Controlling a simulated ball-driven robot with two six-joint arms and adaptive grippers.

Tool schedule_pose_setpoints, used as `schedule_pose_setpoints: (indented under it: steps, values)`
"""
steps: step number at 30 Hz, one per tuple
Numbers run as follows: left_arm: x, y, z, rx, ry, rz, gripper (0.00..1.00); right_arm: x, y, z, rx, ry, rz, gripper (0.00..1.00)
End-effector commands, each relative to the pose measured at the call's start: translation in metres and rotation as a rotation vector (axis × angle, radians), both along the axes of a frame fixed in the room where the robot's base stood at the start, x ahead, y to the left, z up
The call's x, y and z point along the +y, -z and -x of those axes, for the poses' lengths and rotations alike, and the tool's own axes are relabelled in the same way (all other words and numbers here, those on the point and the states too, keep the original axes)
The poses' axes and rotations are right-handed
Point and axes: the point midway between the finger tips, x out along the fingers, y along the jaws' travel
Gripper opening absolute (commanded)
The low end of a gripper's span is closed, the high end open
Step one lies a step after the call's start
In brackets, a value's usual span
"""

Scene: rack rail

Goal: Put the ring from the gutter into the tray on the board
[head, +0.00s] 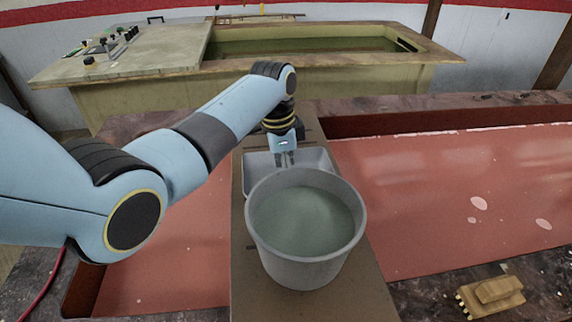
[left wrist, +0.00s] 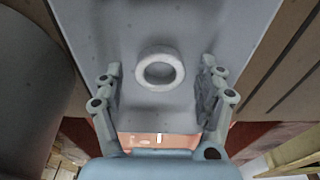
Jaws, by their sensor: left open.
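The white ring (left wrist: 160,84) lies flat on the floor of the grey tray (left wrist: 100,22) in the left wrist view. In the head view the tray (head: 322,160) sits on the brown board (head: 335,305), partly hidden behind a bucket; the ring cannot be made out there. My left gripper (head: 285,159) points down over the tray. In the left wrist view its open fingers (left wrist: 160,66) stand apart on either side of the ring, not touching it. My right gripper is not in view. I cannot tell which part is the gutter.
A grey bucket (head: 258,245) stands on the board in front of the tray, close to my left gripper. A wide red basin (head: 440,200) lies under the board. A tank bench (head: 150,105) stands behind.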

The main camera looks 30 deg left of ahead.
Motion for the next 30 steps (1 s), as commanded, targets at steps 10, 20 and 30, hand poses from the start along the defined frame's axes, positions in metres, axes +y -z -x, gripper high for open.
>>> schedule_pose_setpoints:
  steps: [10,20,30]
  values:
    - [0.006,-0.059,0.003,-0.006,-0.001,-0.001,0.73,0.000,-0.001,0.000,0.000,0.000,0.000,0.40]
    - [0.011,-0.114,0.007,-0.002,0.000,0.001,0.73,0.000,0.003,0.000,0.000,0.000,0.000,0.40]
    - [0.012,-0.121,0.008,0.000,0.000,0.000,0.73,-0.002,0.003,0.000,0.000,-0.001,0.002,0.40]
